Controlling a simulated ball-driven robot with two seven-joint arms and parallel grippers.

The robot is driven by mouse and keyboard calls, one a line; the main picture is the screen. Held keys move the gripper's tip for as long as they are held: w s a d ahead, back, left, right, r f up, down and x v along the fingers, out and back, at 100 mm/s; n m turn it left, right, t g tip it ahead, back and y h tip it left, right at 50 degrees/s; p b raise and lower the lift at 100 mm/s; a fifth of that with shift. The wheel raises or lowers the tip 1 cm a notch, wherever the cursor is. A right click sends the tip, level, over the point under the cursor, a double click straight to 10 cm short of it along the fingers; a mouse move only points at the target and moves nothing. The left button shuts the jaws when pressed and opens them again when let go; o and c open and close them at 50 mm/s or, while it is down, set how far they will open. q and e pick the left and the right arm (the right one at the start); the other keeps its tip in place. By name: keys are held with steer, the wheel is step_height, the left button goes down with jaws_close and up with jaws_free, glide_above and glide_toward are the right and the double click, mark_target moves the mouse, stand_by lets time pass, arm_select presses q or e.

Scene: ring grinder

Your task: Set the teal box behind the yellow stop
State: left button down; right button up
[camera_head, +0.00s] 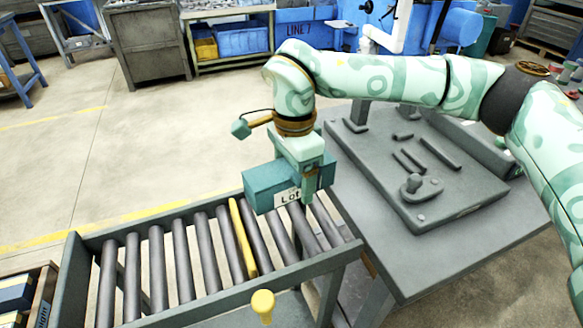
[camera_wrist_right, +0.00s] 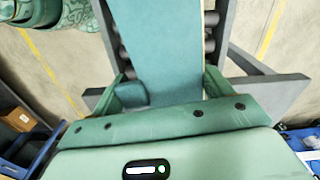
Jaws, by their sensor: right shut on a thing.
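The teal box (camera_head: 268,187) has a white label with "Lot" on its near side. My right gripper (camera_head: 308,178) is shut on the box and holds it over the right part of the roller conveyor. In the right wrist view the box (camera_wrist_right: 158,50) lies between the two fingers and fills the upper middle. The yellow stop (camera_head: 242,238) is a narrow bar lying across the conveyor between dark rollers. The box hangs above and to the right of most of the stop; its exact height over the rollers is hard to tell. My left gripper is not in view.
The roller conveyor (camera_head: 72,262) has raised side rails; its rollers left of the stop are bare. A yellow knob (camera_head: 263,303) stands at its near rail. A grey table (camera_head: 450,250) with a fixture plate adjoins the conveyor on the right. An open container (camera_head: 45,290) stands at lower left.

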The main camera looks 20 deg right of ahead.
mark_target(293, 198)
step_height(293, 198, down, 6)
steer(key=b, duration=0.4)
steer(key=shift+w+r, duration=0.15)
steer(key=shift+r, duration=0.05)
steer(key=shift+f, duration=0.7)
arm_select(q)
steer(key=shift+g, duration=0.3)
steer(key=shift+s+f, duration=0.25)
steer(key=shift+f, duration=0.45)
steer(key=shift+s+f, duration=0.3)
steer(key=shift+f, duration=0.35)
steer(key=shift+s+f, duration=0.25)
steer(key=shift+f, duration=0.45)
arm_select(e)
steer(key=shift+f, duration=0.7)
steer(key=shift+f, duration=0.3)
steer(key=o, duration=1)
steer(key=shift+c, duration=0.2)
steer(key=shift+r, duration=0.1)
steer(key=shift+r+p, duration=3)
steer(key=shift+r, duration=1)
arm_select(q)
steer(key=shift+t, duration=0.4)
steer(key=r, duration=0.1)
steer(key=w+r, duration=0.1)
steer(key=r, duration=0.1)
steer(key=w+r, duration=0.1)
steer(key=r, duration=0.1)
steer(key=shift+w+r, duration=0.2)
